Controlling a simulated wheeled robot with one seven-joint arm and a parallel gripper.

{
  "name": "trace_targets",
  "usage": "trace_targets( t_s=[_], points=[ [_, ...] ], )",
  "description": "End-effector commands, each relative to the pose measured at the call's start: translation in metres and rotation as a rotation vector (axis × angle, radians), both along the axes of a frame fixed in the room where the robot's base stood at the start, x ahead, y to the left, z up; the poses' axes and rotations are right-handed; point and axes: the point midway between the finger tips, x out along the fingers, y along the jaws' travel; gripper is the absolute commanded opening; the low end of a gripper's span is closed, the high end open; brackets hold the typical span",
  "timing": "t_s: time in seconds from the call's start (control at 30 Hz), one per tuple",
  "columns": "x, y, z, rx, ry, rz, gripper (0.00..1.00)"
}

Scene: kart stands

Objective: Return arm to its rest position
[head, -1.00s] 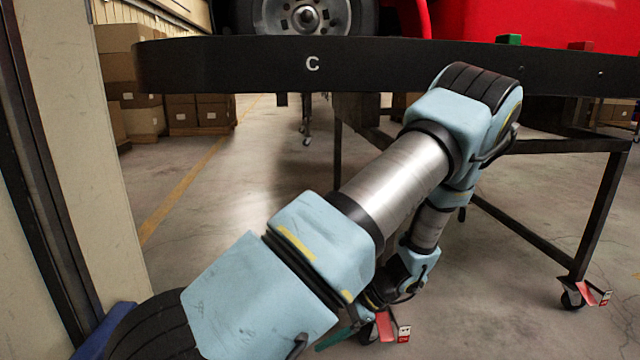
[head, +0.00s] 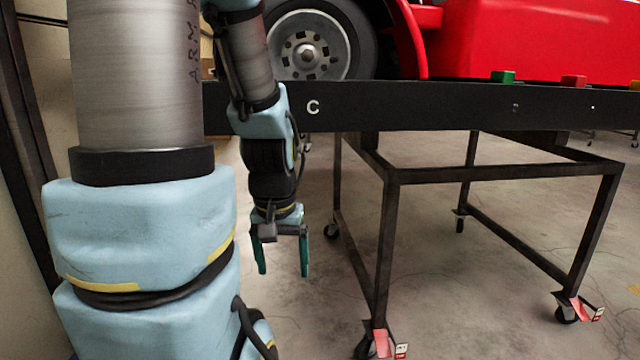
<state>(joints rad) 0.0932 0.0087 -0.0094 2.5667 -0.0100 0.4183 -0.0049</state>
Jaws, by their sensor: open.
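My arm (head: 140,230) stands upright at the left of the head view, with a large link close to the camera. Its far part hangs down behind, and my gripper (head: 282,268) is at its end, pointing at the floor. The two green fingers are apart with nothing between them. The gripper hangs left of the kart stand's (head: 385,240) front leg, below the level of the black beam marked C (head: 420,107). The upper arm runs out of the top of the view.
A red kart (head: 540,45) with a black wheel (head: 310,50) rests on the stand. Green (head: 503,77) and red (head: 573,81) blocks sit along the beam. The stand has castors with red brake pedals (head: 378,342). A wall (head: 45,120) is close at left. Floor under the stand is clear.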

Motion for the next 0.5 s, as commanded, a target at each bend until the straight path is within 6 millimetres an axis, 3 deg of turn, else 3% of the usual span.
trace_targets(
  t_s=[0.03,0.27,0.5],
  points=[
    [0.001,-0.001,0.018,0.002,0.006,-0.007,0.85],
    [0.001,-0.002,0.063,0.003,0.008,-0.009,0.85],
    [0.001,-0.002,0.133,0.003,0.008,-0.01,0.85]
  ],
)
